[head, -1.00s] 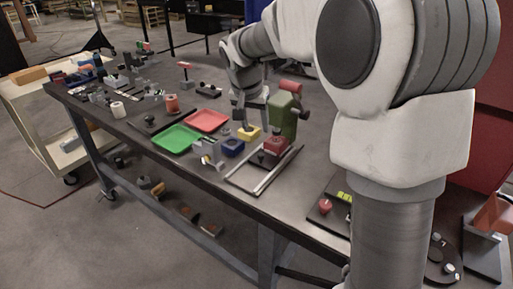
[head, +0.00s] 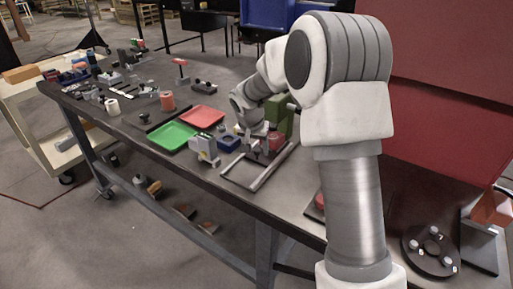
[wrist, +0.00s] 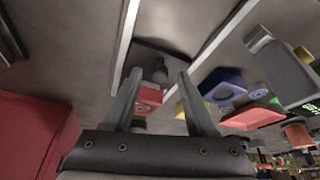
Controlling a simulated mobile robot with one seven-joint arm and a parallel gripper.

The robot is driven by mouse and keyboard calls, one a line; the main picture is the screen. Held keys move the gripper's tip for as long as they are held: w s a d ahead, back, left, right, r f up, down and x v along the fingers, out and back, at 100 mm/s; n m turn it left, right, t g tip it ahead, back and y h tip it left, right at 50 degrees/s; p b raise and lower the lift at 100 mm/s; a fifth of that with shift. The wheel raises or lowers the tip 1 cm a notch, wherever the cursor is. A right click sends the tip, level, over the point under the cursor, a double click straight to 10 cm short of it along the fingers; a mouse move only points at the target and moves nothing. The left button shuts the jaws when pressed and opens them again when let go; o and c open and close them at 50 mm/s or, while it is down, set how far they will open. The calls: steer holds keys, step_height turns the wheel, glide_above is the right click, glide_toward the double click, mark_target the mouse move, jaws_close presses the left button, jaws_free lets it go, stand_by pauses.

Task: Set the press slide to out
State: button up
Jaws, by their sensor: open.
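The press has a green upright (head: 280,113) with a red block (head: 275,143) low on it, and a flat frame of two pale rails (head: 262,181) runs out toward the table's front edge. In the wrist view, a dark slide plate (wrist: 178,60) lies between the rails, with a small grey knob on it. My gripper (wrist: 159,74) is open, its two fingers on either side of the knob and the red block (wrist: 150,96). I cannot tell whether a finger touches the knob. In the head view, the fingertips are mostly hidden among the press parts.
Left of the press are a blue block (head: 229,143), a grey device (head: 204,149), a green tray (head: 172,136) and a red tray (head: 203,117). A dark disc with knobs (head: 431,251) lies at right. The frame's outer end is clear of objects.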

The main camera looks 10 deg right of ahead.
jaws_close()
stand_by(1.4)
